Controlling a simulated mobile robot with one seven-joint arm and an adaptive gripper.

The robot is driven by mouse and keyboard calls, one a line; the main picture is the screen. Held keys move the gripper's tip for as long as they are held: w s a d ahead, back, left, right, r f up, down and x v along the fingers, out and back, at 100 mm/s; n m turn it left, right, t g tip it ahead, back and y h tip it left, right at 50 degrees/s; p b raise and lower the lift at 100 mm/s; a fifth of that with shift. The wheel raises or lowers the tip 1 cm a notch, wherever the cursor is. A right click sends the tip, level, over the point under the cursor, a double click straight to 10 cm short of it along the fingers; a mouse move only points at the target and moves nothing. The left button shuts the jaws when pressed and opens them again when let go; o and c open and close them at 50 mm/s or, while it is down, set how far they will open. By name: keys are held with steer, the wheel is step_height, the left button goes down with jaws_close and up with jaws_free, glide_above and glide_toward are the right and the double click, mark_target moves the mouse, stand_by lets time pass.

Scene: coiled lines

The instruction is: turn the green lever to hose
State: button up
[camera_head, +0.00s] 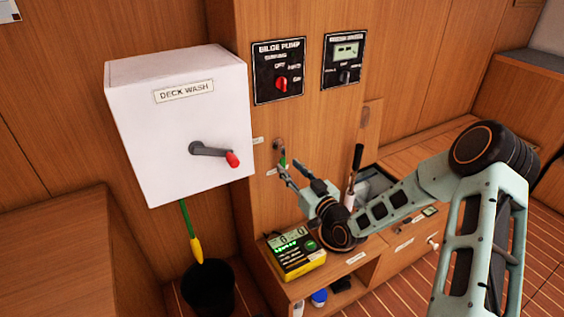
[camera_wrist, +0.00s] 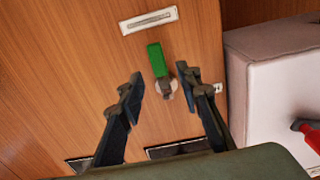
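The green lever (camera_head: 282,161) is on the wooden panel right of the white box, hanging down from a round metal pivot (camera_head: 278,145). The wrist view, turned roughly upside down, shows the green lever (camera_wrist: 157,60) pointing up toward a pale label plate (camera_wrist: 149,20). A second small label (camera_head: 257,140) sits left of the pivot in the head view. I cannot read either label. My gripper (camera_head: 290,168) is open in front of the lever. In the wrist view its fingertips (camera_wrist: 160,80) are apart on either side of the lever; contact is not visible.
The white DECK WASH box (camera_head: 180,125) with a red-tipped handle (camera_head: 215,153) juts out at left. The bilge pump panel (camera_head: 279,71) and another switch panel (camera_head: 344,61) are above. A yellow meter (camera_head: 295,256) stands on the counter below. A black bucket (camera_head: 208,288) is lower left.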

mark_target(283, 161)
steer(key=x, duration=0.5)
jaws_close()
stand_by(0.4)
